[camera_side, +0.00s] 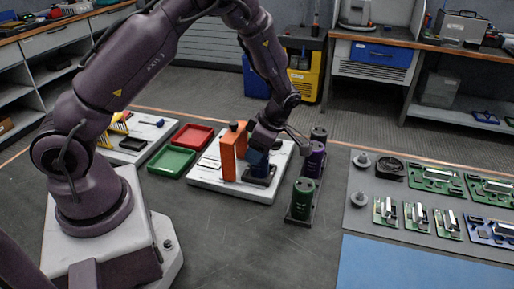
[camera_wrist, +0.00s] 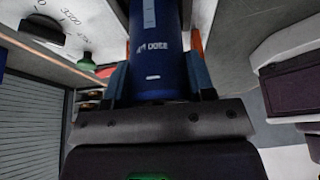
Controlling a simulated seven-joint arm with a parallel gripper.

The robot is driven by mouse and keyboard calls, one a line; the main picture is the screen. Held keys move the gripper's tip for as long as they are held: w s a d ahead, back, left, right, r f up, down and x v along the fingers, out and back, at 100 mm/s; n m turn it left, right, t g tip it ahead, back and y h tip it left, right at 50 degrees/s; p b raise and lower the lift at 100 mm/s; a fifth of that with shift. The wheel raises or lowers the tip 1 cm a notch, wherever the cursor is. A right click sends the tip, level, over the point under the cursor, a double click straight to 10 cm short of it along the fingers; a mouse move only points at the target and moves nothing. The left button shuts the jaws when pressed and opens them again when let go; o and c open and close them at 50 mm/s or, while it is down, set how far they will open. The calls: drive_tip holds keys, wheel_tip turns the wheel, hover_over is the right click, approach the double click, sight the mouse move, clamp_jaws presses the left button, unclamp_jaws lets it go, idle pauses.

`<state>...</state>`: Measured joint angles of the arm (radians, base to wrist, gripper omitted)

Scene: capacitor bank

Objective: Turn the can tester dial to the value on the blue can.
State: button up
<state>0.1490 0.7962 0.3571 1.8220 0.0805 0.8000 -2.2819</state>
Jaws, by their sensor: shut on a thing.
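The blue can (camera_wrist: 158,62) stands between the two fingers of my gripper (camera_wrist: 160,82) in the wrist view. The gripper is shut on it. White print shows on the can, too blurred to read surely. In the side view my gripper (camera_side: 259,155) is low over the white board, and the blue can (camera_side: 260,170) is partly hidden by it, at a dark base. The orange tester housing (camera_side: 229,158) stands just left of the gripper. A black knob (camera_wrist: 42,29), seemingly the dial, shows upper left in the wrist view, beside printed numbers including 3300. Its setting is unclear.
A dark rack right of the gripper holds a green can (camera_side: 303,198), a purple can (camera_side: 315,158) and a dark can (camera_side: 318,134). Red (camera_side: 193,136) and green (camera_side: 171,161) trays lie left. Circuit boards (camera_side: 435,179) lie far right. The front table is clear.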

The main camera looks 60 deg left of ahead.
drive_tip(key=shift+f, duration=0.2)
idle(0.5)
drive_tip(key=o, duration=1.3)
drive_tip(key=shift+c, duration=0.2)
drive_tip(key=shift+r, duration=4)
